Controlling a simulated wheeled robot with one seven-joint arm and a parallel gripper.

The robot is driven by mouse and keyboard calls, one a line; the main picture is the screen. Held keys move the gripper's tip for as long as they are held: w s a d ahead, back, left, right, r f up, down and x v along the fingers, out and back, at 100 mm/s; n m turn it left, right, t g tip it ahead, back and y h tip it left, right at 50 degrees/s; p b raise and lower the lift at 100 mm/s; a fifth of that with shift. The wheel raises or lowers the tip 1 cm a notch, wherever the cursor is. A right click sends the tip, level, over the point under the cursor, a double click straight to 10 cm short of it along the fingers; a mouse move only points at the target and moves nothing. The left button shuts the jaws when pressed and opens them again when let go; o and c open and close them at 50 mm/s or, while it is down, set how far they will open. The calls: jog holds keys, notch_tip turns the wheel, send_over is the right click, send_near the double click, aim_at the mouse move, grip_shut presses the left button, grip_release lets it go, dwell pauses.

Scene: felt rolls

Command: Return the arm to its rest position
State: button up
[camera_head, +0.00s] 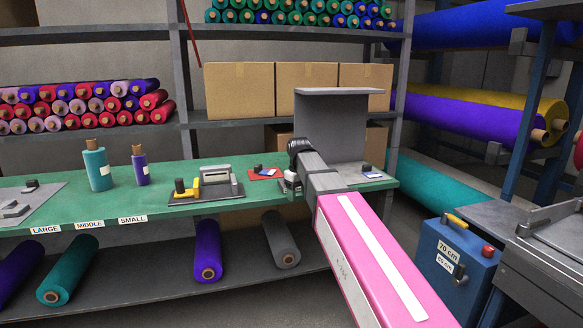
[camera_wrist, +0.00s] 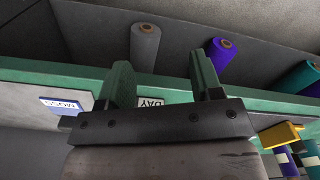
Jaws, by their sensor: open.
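My arm (camera_head: 365,262) reaches from the lower right over the green table (camera_head: 225,176), and my gripper (camera_head: 291,184) is near the table's front edge, right of the middle. In the wrist view my gripper (camera_wrist: 163,82) has its two fingers apart with no object held between them. A label, partly hidden, and the table's green edge show behind the gap. A grey roll (camera_wrist: 145,42) and a purple roll (camera_wrist: 222,56) lie beyond the fingers, on the shelf below the table.
A teal roll (camera_head: 97,166) and a small purple roll (camera_head: 140,167) stand upright on the table, left of a yellow-handled device (camera_head: 214,184). A grey upright panel (camera_head: 331,124) rises behind my arm. A blue box (camera_head: 454,268) stands at right. Cardboard boxes (camera_head: 239,90) line the shelf.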

jog(key=s+d+f+m, duration=0.2)
jog(key=s+d+f, duration=0.3)
jog(key=f, duration=0.4)
jog(key=s+d+f+m, duration=0.3)
jog(key=s+d+f, duration=0.3)
jog(key=f, duration=0.3)
jog(key=s+d+f+m, duration=0.2)
jog(key=s+d+f, duration=0.3)
jog(key=f, duration=0.5)
jog(key=shift+s+d+m, duration=0.25)
jog(key=shift+s+m, duration=0.05)
jog(key=shift+s, duration=0.55)
jog(key=shift+f, duration=0.1)
dwell(0.6)
